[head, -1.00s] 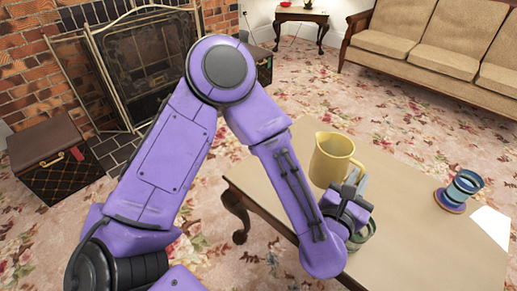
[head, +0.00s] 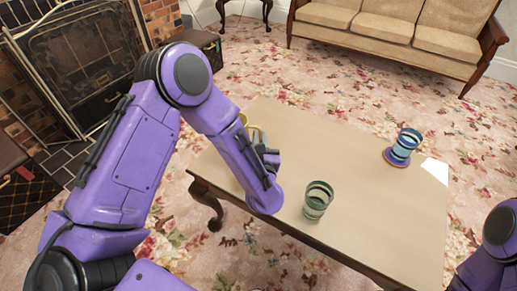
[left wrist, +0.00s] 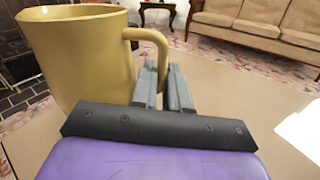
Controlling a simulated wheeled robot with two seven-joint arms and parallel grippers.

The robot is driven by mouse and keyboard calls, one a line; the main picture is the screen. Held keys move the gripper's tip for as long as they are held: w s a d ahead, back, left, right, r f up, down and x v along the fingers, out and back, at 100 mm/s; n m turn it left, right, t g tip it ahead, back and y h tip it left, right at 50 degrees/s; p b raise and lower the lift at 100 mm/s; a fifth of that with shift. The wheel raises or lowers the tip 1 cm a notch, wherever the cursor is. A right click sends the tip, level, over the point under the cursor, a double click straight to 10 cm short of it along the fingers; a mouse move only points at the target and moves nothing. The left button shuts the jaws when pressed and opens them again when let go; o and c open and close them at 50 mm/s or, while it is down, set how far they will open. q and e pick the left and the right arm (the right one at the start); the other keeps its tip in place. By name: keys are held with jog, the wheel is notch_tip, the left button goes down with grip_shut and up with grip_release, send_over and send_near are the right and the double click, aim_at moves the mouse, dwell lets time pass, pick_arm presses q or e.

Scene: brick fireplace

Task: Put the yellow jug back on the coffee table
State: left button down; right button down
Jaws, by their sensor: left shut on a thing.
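The yellow jug (left wrist: 78,60) fills the left of the left wrist view, upright, its handle at its right side. My left gripper (left wrist: 164,88) is shut on that handle. In the head view, my left gripper (head: 263,147) is over the far-left part of the coffee table (head: 310,145). My left arm covers most of the jug there; only a bit of yellow rim and handle shows. The jug's base is hidden, so I cannot tell whether it touches the table. My right gripper is out of view.
A green-banded cup (head: 317,200) stands near the table's front edge, right of my left gripper. A sofa (head: 400,35) stands behind.

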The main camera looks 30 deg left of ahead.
pick_arm(q)
jog(key=shift+w+a+f, duration=0.15)
jog(key=shift+w+f, duration=0.05)
jog(key=shift+f, duration=0.15)
notch_tip(320, 180, down, 4)
jog(key=shift+w+a+r+b, duration=0.15)
jog(key=shift+r+b, duration=0.1)
jog(key=shift+b, duration=0.35)
jog(key=shift+r, duration=0.15)
jog(key=c, duration=1.1)
grip_release()
jog(key=shift+f, duration=0.2)
jog(key=shift+r, duration=0.1)
